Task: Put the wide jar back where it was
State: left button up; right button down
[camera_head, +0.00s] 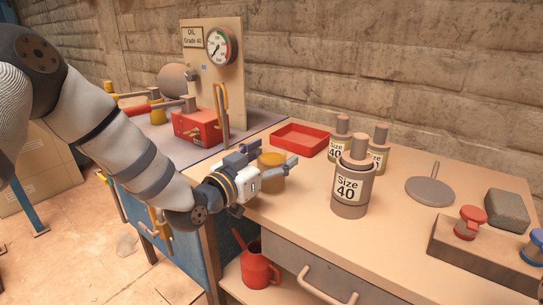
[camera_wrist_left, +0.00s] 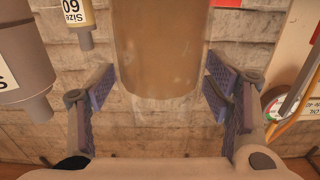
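A wide amber, see-through jar (camera_head: 272,181) stands upright near the left end of the wooden bench. My left gripper (camera_head: 269,158) is at the jar, with its two fingers spread to either side of it. In the left wrist view the jar (camera_wrist_left: 158,45) is between the padded fingers (camera_wrist_left: 160,85), and the fingers look open. I cannot tell whether the pads touch the jar. Part of the jar is hidden by the gripper in the head view. My right gripper is not in view.
A red box (camera_head: 194,126) and gauge board (camera_head: 211,65) stand at the back left. A round plate with a rod (camera_head: 429,191) lies to the right. The front middle is clear.

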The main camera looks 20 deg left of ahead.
pick_arm(q)
jog(key=shift+r, duration=0.25)
jog(key=p+v, duration=0.2)
jog(key=v, duration=1)
jog(key=s+d+f+n+g+y, duration=0.1)
jog(key=s+f+g, duration=0.35)
jog(key=f, duration=0.55)
jog(key=s+d+f+n+g+y, duration=0.15)
jog(key=s+f+g, duration=0.35)
jog(key=f, duration=0.6)
jog(key=s+a+f+g+y, duration=0.1)
jog(key=s+f+g, duration=0.2)
jog(key=s, duration=0.7)
jog(key=s+a+f+n+g+y, duration=0.1)
jog(key=s+f+g, duration=0.2)
jog(key=s, duration=0.7)
jog(key=s+a+f+n+g+y, duration=0.1)
jog(key=s+f+g, duration=0.2)
jog(key=s, duration=0.8)
notch_tip(320, 180, down, 2)
jog(key=shift+a+f+g+y, duration=0.1)
jog(key=shift+a+g+y, duration=0.25)
jog(key=shift+a, duration=0.05)
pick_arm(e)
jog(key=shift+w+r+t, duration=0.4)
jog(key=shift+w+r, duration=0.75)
pick_arm(q)
jog(key=shift+w, duration=0.1)
